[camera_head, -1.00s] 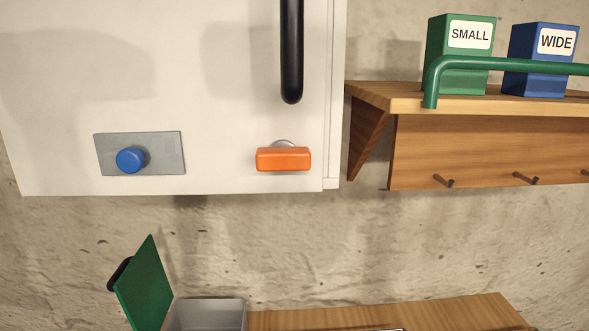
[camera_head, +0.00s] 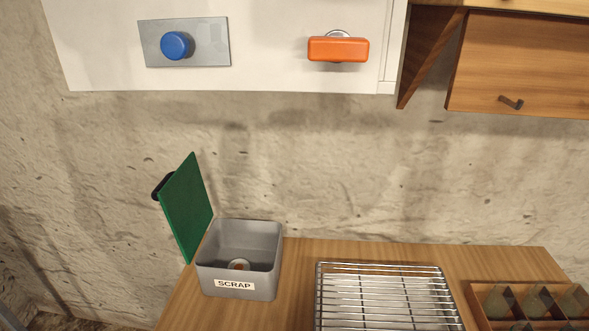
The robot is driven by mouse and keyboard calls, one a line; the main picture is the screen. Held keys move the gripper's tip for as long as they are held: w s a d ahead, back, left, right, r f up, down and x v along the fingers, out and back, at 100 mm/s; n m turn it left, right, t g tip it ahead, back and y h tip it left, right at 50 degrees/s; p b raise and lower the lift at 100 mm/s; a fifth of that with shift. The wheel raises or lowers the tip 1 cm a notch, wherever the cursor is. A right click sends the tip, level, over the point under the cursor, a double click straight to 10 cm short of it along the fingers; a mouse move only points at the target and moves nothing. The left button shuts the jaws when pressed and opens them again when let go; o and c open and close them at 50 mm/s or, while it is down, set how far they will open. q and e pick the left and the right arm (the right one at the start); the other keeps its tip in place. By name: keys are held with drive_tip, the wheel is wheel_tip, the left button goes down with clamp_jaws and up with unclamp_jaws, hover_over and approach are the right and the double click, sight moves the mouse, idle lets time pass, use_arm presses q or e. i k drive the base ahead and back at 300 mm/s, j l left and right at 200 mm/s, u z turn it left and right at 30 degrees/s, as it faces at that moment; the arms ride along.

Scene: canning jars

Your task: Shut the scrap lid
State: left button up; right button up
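The scrap bin (camera_head: 257,286) is a grey open-topped box with a white SCRAP label, standing at the left end of the wooden counter. Its green lid (camera_head: 186,210) stands open, tilted nearly upright at the bin's left side. A black handle (camera_head: 162,187) sticks out from the lid's outer, left face. A small round object with some red (camera_head: 239,265) lies inside the bin. Neither of my grippers shows in this view.
A wire rack (camera_head: 385,297) stands on the counter (camera_head: 300,255) right of the bin, and a divided wooden tray (camera_head: 476,297) is at the far right. Above hangs a white cabinet (camera_head: 270,50) with a blue knob (camera_head: 175,45) and an orange handle (camera_head: 338,49).

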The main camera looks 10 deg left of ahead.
sight(183, 198)
drive_tip(key=j, duration=0.45)
drive_tip(key=k+j+z, duration=0.15)
drive_tip(key=j, duration=0.75)
drive_tip(key=k+j+z, duration=0.1)
drive_tip(key=j, duration=0.35)
drive_tip(key=k+j+z, duration=0.1)
drive_tip(key=j, duration=0.35)
drive_tip(key=k+j, duration=0.15)
drive_tip(key=j, duration=0.25)
